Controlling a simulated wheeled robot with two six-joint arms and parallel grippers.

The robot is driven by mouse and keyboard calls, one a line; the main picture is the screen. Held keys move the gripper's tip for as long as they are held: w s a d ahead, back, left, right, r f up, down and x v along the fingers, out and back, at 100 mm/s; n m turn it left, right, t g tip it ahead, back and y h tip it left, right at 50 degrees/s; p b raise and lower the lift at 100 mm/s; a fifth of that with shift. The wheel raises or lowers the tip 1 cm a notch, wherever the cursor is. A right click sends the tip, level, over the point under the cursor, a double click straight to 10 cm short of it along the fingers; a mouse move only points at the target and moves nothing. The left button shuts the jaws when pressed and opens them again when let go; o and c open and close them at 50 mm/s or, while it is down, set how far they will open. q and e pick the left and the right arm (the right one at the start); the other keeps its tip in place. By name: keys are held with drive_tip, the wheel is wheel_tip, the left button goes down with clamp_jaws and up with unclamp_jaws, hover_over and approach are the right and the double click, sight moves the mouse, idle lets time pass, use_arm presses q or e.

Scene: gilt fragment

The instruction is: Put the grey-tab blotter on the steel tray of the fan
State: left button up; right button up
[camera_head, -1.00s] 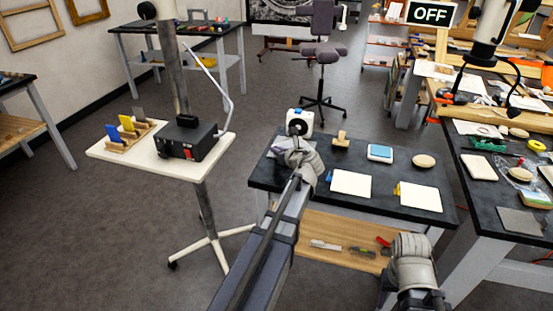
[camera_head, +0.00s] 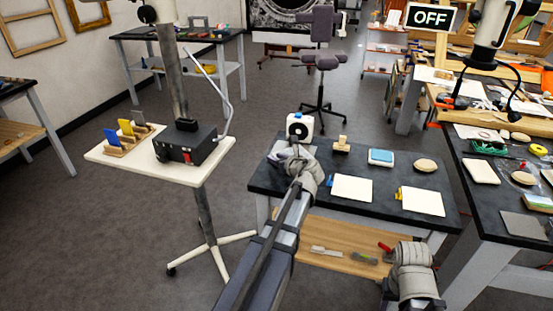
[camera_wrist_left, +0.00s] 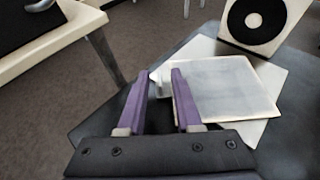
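The fan (camera_head: 299,126), white with a dark round front, stands at the back left of the dark table; it also shows in the left wrist view (camera_wrist_left: 255,18). The pale steel tray (camera_wrist_left: 256,131) lies in front of it. The grey-tab blotter (camera_wrist_left: 228,88), a light square sheet, is over the tray, turned at an angle to it. Whether it touches the tray is not clear. My left gripper (camera_wrist_left: 163,76) has its purple fingers on either side of the small grey tab, seemingly closed on it. My right gripper is not clearly visible; only my right arm's end shows at lower right.
A blue-tab blotter (camera_head: 351,188) and a yellow-tab blotter (camera_head: 423,201) lie to the right on the table. Behind them are a wooden-handled block (camera_head: 341,145), a blue-topped pad (camera_head: 381,157) and a round pale object (camera_head: 425,165).

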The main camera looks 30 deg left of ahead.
use_arm(q)
drive_tip(key=shift+s+d+r+p, duration=0.2)
drive_tip(key=shift+d+r+p, duration=0.05)
drive_tip(key=shift+r+p, duration=0.1)
drive_tip(key=p+v, duration=0.4)
drive_tip(key=v, duration=0.6)
drive_tip(key=shift+s+d+r, duration=0.1)
drive_tip(key=shift+d, duration=0.1)
drive_tip(key=shift+s+d+r, duration=0.1)
drive_tip(key=shift+s+d, duration=0.1)
drive_tip(key=shift+d, duration=0.2)
idle(1.0)
